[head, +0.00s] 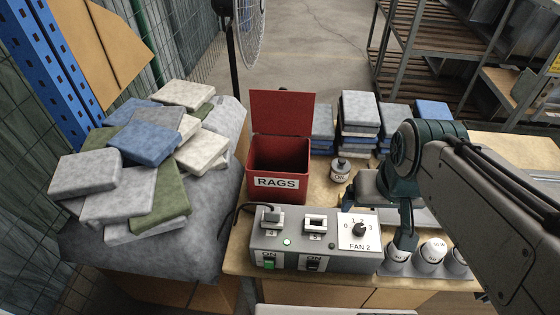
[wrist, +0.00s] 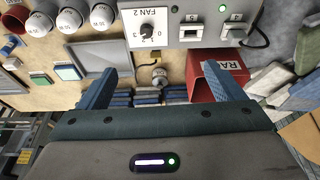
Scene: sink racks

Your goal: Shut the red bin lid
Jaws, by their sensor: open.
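The red bin (head: 278,155), labelled RAGS, stands on the bench behind the control box in the head view. Its red lid (head: 281,118) is open, standing nearly upright at the bin's back edge, and the dark inside shows. In the wrist view part of the bin (wrist: 212,78) shows upside down behind the right-hand finger; I cannot make out the lid there. My gripper (head: 375,224) is right of the bin, above the right end of the control box, apart from the lid. Its fingers (wrist: 158,78) are wide apart with nothing held between them.
A grey control box (head: 300,262) with switches and a FAN 2 dial stands in front of the bin. A cloth heap (head: 140,170) lies left.

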